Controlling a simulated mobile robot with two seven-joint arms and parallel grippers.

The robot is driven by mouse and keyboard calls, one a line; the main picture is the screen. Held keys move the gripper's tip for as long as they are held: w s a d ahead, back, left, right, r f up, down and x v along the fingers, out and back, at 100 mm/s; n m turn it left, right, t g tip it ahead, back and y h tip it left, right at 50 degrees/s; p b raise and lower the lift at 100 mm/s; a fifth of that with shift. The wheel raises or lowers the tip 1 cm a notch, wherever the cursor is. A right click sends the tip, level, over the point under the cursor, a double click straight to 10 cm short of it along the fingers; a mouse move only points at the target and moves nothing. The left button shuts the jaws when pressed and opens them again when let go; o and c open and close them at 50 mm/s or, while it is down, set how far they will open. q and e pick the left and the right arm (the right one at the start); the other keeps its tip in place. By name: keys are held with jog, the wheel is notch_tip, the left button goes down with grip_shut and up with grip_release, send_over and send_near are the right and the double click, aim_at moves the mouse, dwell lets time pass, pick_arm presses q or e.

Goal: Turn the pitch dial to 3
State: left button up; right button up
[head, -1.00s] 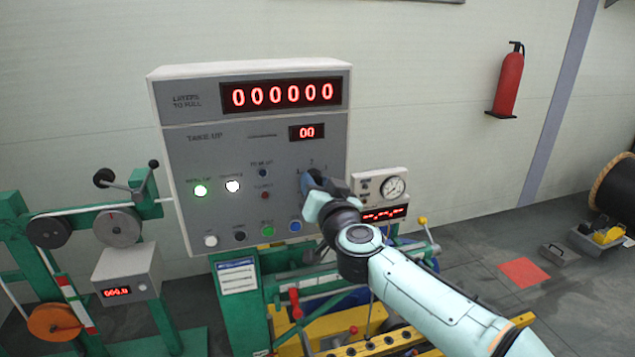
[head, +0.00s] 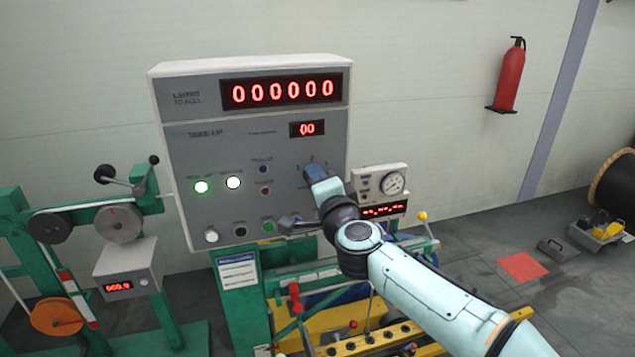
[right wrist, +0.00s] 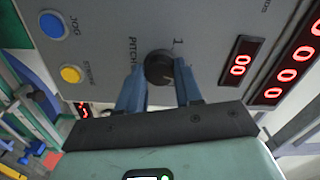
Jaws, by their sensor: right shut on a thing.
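The pitch dial (right wrist: 158,68) is a round dark knob on the grey take-up panel (head: 215,150). In the right wrist view it sits between the two blue fingers of my right gripper (right wrist: 157,74), which is shut on it. A printed 1 and the word PITCH show beside the dial, and I cannot make out its pointer. In the head view my right gripper (head: 313,174) is at the panel's right side and hides the dial; small numerals show just above it. My left gripper is not in view.
In the wrist view a blue jog button (right wrist: 52,25) and a yellow button (right wrist: 71,74) are near the dial. A gauge box (head: 380,183) stands close right.

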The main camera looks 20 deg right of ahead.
jog(key=m+b, duration=0.1)
jog(key=m, duration=0.7)
jog(key=shift+m, duration=0.4)
dwell(0.4)
jog(key=o, duration=1)
jog(key=shift+o, duration=0.2)
jog(key=s+b, duration=0.2)
jog(key=s, duration=1.1)
jog(key=shift+s+d, duration=0.2)
jog(key=shift+d, duration=0.05)
